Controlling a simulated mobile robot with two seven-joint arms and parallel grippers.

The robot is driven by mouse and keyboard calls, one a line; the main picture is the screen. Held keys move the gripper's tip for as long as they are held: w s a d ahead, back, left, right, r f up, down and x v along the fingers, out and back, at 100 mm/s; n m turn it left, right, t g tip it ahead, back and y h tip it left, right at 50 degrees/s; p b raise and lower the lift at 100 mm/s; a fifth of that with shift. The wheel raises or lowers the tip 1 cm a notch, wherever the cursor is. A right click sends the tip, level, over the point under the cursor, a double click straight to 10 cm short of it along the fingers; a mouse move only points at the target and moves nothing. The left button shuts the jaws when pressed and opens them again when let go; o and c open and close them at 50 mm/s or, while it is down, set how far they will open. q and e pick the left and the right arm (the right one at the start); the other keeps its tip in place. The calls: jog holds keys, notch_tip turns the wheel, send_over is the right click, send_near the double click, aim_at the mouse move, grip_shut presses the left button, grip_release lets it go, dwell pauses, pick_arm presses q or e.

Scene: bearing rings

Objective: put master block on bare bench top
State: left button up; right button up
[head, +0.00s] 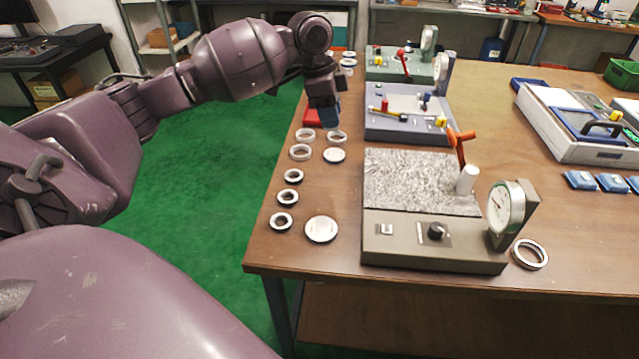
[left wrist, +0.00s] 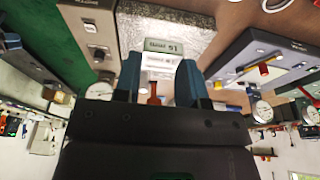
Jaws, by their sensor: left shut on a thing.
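My left gripper (head: 325,112) hangs above the left side of the brown bench top (head: 475,95), near the rings in the head view. In the left wrist view its two blue fingers (left wrist: 158,75) are shut on a small pale block with a label, which I take as the master block (left wrist: 158,60). The block is hidden or too small to make out in the head view. How high it is above the bench I cannot tell. My right gripper is in neither view.
Several rings (head: 281,221) and flat discs (head: 321,229) stand along the bench's left edge. A red item (head: 312,117) lies by the gripper. A grey gauge stand with a speckled plate (head: 410,180) is nearest, with blue-grey (head: 405,128) and green (head: 390,72) fixtures behind. The bench's middle right is clear.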

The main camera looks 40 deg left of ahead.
pick_arm(q)
jog(key=b, duration=0.3)
send_over(332, 193)
jog(key=f, duration=1.4)
jog(key=shift+s+a, duration=0.3)
jog(key=shift+a, duration=0.1)
jog(key=x, duration=0.3)
jog(key=a+x, duration=0.1)
jog(key=x, duration=0.1)
jog(key=shift+s+f+b, duration=0.25)
jog(key=shift+s+b, duration=0.05)
jog(key=shift+f, duration=0.2)
jog(key=o, duration=1)
jog(key=shift+f, duration=0.1)
jog(key=shift+p+v, duration=1.25)
jog(key=shift+v, duration=4.9)
